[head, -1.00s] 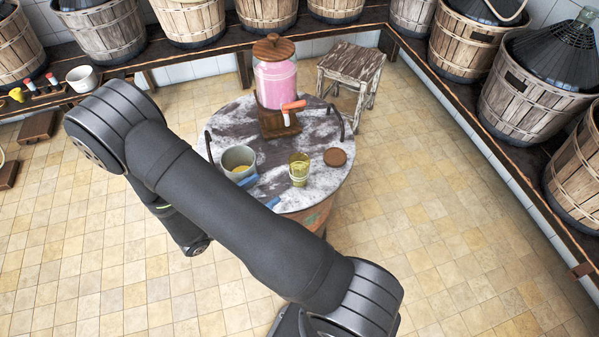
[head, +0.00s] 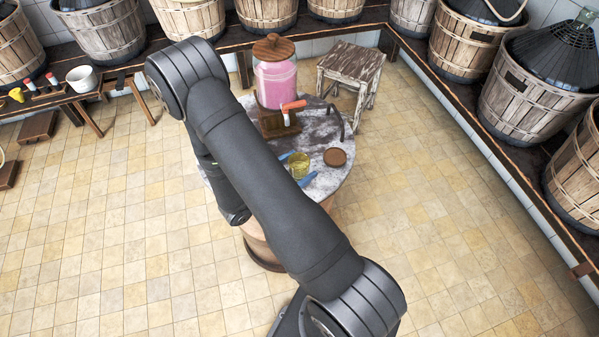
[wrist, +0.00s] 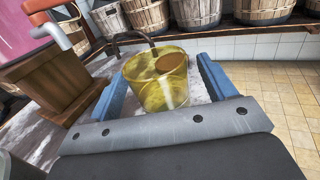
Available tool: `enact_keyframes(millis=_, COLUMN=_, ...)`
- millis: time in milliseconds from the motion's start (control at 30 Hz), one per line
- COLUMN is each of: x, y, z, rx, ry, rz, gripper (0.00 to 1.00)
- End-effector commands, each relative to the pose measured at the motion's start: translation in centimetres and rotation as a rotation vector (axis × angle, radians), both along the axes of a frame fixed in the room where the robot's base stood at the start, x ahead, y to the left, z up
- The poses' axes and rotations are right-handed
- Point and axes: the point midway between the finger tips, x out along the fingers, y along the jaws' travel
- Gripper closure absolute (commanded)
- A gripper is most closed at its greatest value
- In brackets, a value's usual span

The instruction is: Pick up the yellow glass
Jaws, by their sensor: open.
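The yellow glass (head: 300,163) stands upright on the round, worn white-and-dark table (head: 325,172). In the wrist view the glass (wrist: 158,88) is between the two blue fingers of my gripper (wrist: 162,88), which are open with one on each side. A gap shows between the right finger and the glass; at the left I cannot tell whether they touch. In the head view my gripper (head: 298,168) is at the glass, with its blue fingertips showing on both sides, and my arm hides part of the table.
Behind the glass stands a pink jar (head: 275,80) with a wooden lid and an orange-handled tap, on a wooden stand (head: 272,122). A brown disc (head: 335,157) lies right of the glass. A wooden stool (head: 350,70) stands behind the table. The floor at right is clear.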

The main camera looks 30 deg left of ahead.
Motion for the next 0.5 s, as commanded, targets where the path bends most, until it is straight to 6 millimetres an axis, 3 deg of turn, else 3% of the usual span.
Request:
enact_keyframes(millis=200, x=2.1, y=-0.9, z=0.0, rx=0.000, ry=0.001, rz=-0.002, gripper=0.23)
enact_keyframes(millis=500, x=2.4, y=-1.0, z=0.0, rx=0.000, ry=0.000, rz=0.000, gripper=0.23)
